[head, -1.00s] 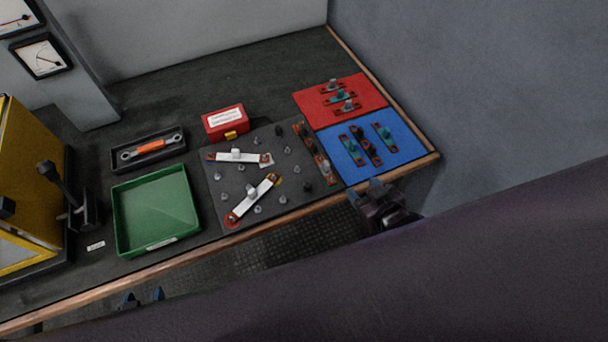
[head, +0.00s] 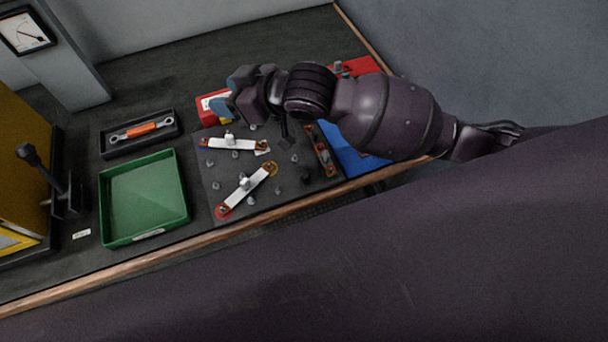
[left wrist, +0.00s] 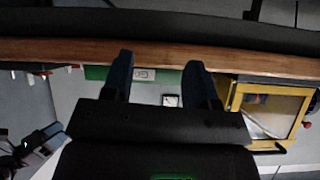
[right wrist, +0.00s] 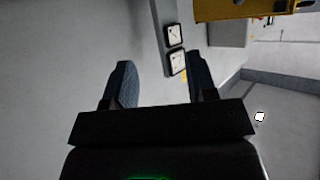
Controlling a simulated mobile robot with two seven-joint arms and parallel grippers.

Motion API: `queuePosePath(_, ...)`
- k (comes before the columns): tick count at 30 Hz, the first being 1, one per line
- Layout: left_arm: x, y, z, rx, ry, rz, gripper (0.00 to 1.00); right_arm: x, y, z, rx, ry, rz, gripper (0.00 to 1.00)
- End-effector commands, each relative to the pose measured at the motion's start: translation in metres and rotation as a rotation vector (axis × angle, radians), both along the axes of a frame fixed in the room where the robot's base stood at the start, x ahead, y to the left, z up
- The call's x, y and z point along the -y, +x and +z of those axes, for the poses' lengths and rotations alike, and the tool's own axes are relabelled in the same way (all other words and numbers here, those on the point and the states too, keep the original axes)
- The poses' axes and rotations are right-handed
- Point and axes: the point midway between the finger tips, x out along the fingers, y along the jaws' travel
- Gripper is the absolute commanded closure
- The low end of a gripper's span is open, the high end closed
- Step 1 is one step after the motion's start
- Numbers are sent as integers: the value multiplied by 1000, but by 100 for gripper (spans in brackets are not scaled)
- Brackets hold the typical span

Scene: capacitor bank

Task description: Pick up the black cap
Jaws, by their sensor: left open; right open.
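A small dark knob that looks like a black cap (head: 305,178) stands on the front right part of the dark plate (head: 235,172). It is small, so I cannot make out its shape. My right gripper (head: 231,92) is open, above the back of the plate near the red box, well away from that cap. Its two blue fingers also show empty in the right wrist view (right wrist: 160,66), facing a wall with gauges. My left gripper (left wrist: 160,66) is open and empty in the left wrist view, facing the wooden table edge. It is out of the head view.
Two white bars (head: 244,190) and several grey posts stand on the plate. A green tray (head: 143,198), a wrench tray (head: 140,133) and a red box (head: 213,104) are nearby. My right arm partly covers the red mat (head: 362,66) and blue mat (head: 352,155).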

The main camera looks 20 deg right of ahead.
Motion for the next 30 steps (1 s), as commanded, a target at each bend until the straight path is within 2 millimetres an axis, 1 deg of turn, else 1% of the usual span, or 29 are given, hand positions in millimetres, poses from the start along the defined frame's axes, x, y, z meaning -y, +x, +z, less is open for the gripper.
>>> queuePosePath(1, 0, 0, -2, -1, -1, -1, 47, -5, -1, -1, -40, -27, 21, 48)
queuePosePath(4, 1, 2, -2, 4, -1, -3, 47, -9, -9, -8, -158, -82, 36, 48)
queuePosePath(8, 2, 4, -5, 2, -1, -5, 47, -1, -23, -24, -359, -185, -4, 48)
queuePosePath(11, 3, 6, -7, 1, -1, -7, 47, 20, -40, -42, -561, -291, -107, 48)
queuePosePath(12, 3, 7, -6, 3, -1, -8, 47, 31, -47, -50, -642, -332, -167, 48)
queuePosePath(15, 4, 10, -3, 10, -1, -10, 47, 58, -67, -63, -817, -419, -326, 48)
queuePosePath(18, 4, 12, 0, 13, -2, -11, 47, 78, -83, -71, -939, -476, -478, 48)
queuePosePath(21, 4, 11, 0, 9, -2, -11, 47, 90, -93, -74, -1014, -504, -594, 48)
queuePosePath(24, 4, 10, -1, 6, -1, -10, 47, 97, -99, -76, -1051, -517, -662, 48)
queuePosePath(28, 4, 7, -4, -1, -1, -9, 47, 99, -102, -81, -1068, -522, -692, 48)
queuePosePath(30, 3, 5, -8, -8, -1, -10, 47, 99, -102, -87, -1070, -521, -693, 48)
